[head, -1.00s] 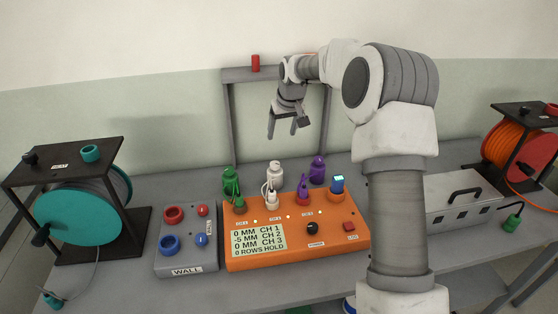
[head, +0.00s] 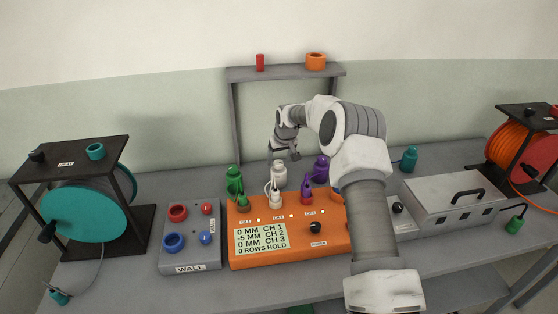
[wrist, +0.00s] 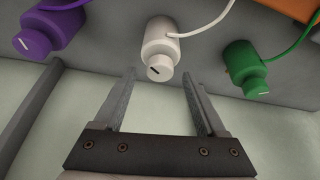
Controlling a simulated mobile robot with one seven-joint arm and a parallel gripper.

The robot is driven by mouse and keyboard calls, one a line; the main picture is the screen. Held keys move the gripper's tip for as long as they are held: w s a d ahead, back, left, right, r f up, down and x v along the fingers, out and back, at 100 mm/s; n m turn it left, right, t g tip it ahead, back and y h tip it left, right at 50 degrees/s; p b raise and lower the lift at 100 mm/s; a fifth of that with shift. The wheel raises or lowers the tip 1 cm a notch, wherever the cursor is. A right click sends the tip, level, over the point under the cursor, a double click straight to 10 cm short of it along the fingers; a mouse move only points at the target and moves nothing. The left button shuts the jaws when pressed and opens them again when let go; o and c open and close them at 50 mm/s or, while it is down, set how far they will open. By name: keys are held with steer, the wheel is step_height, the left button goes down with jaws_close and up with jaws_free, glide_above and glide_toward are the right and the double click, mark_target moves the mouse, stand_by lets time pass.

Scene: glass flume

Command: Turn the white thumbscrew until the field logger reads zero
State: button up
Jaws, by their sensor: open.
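The white thumbscrew (wrist: 160,68) is a small knob with a dark line, on the end of a white bottle-shaped body (wrist: 160,40). In the head view the white body (head: 279,174) stands behind the orange field logger (head: 290,252), between a green and a purple one. The logger's display (head: 261,240) reads 0 MM CH 1, -5 MM CH 2, 0 MM CH 3, 0 ROWS HOLD. My gripper (head: 284,153) is just above the white body. In the wrist view my open gripper (wrist: 159,79) has its fingers on either side of the knob's line, apparently not touching it.
The purple body (wrist: 52,33) and green body (wrist: 243,62) flank the white one closely. A shelf frame (head: 236,115) rises behind, holding a red cylinder and an orange ring. A grey WALL box (head: 190,250) and teal reel (head: 82,212) stand left, a metal case (head: 455,205) right.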

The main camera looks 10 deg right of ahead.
steer(key=shift+w+f, duration=0.25)
steer(key=shift+f, duration=0.35)
jaws_close()
